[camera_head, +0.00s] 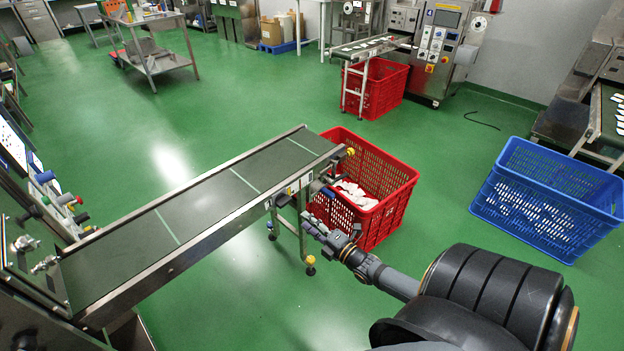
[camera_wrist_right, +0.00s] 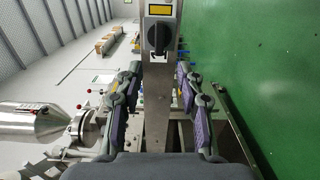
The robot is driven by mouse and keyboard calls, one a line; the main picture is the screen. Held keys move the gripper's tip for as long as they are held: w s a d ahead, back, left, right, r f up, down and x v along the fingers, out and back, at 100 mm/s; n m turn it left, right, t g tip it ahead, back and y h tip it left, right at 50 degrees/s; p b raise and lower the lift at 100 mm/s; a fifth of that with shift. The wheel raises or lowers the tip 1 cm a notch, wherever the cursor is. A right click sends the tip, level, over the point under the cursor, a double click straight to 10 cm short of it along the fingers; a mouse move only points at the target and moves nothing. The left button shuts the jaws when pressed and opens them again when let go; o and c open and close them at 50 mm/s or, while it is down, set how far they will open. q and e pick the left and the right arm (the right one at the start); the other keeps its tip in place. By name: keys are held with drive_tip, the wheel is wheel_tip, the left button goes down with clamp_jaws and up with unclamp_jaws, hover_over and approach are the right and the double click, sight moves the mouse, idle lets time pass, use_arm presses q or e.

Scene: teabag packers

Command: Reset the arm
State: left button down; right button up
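My right arm comes in from the lower right in the head view, and its gripper (camera_head: 318,228) is near the end of the conveyor, in front of the red crate (camera_head: 388,218). In the right wrist view the right gripper (camera_wrist_right: 159,78) is open, its two padded fingers apart on either side of a steel bar. The bar carries a black rotary switch (camera_wrist_right: 158,38) under a yellow label. The bar appears between the fingers with gaps on both sides; I cannot tell how far ahead it is. My left gripper is in neither view.
The conveyor (camera_head: 204,204) runs from lower left to the red crate, its belt empty. White teabag packets (camera_head: 355,192) lie in that crate. A blue crate (camera_head: 545,205) stands to the right. Another red crate (camera_head: 378,88) stands at the back. Green floor is open around them.

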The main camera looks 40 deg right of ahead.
drive_tip(key=shift+s, duration=0.8)
drive_tip(key=shift+d, duration=0.1)
